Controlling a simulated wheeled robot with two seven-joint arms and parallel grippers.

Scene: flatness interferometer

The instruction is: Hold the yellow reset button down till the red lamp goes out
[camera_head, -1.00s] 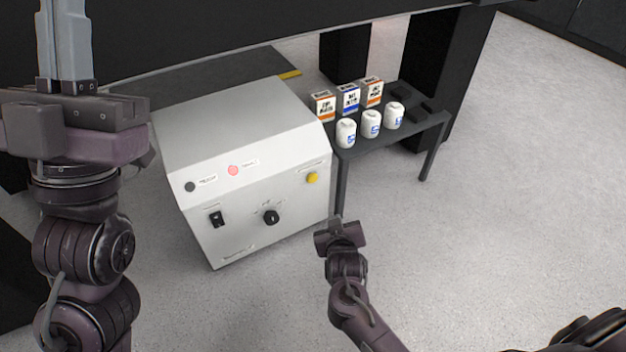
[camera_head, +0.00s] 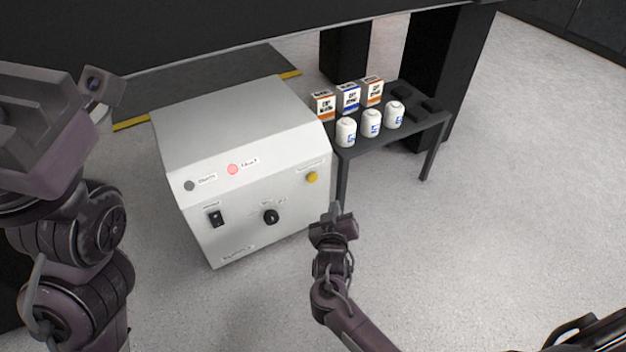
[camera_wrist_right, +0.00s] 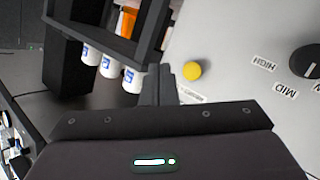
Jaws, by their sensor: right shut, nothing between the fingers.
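The yellow reset button (camera_head: 312,177) is on the upper right of the white cabinet's (camera_head: 235,125) front panel. It also shows in the right wrist view (camera_wrist_right: 192,70), just to the right of my fingertips. The red lamp (camera_head: 232,169) at the upper left of the panel is lit. My right gripper (camera_head: 336,208) is shut and empty, in front of the cabinet's right edge, below the button and apart from it. Its shut fingers show in the wrist view (camera_wrist_right: 160,72). My left gripper (camera_head: 100,90) is at the upper left, its fingers partly visible, far from the button.
A black switch (camera_head: 215,219), a dark round lamp (camera_head: 190,186) and a black knob (camera_head: 271,216) are on the same panel. A dark low table (camera_head: 400,137) right of the cabinet bears white bottles (camera_head: 346,132) and small boxes (camera_head: 349,98). The floor to the right is clear.

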